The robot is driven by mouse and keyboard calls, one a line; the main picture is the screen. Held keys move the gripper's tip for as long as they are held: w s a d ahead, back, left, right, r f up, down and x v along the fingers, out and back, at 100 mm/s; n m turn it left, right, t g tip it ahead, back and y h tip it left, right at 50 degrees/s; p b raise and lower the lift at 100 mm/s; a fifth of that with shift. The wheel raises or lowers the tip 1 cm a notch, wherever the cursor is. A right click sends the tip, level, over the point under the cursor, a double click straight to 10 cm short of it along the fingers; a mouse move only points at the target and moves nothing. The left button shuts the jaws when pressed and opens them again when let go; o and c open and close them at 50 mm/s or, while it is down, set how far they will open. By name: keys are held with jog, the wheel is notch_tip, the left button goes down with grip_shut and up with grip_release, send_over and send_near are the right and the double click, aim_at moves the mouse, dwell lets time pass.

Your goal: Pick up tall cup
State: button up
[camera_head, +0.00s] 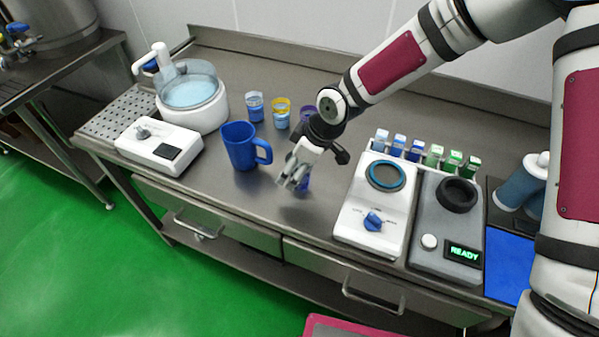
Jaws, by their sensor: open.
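My gripper (293,182) is open and points down over the middle of the steel counter, to the right of a blue mug. A small piece of a blue-purple thing (306,182) shows just behind its fingers; the fingers hide most of it, so I cannot tell its full shape or whether they touch it. This may be the tall cup. The blue mug (238,147) stands upright with its handle toward my gripper, apart from it. Behind stand small cups: one blue and clear (254,108), one with a yellow rim (281,114), and one purple (307,113) partly hidden by my arm.
A white machine with a clear bowl (193,100) and a white control box (158,146) stand at left. At right are a white unit with a blue knob (372,219), a grey unit reading READY (449,229) and several small cartons (416,151). The counter's front middle is clear.

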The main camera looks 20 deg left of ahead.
jog(key=shift+a+f, duration=0.1)
jog(key=shift+f, duration=0.25)
jog(key=shift+c, duration=0.2)
jog(key=c, duration=1.2)
jog(key=shift+r, duration=0.15)
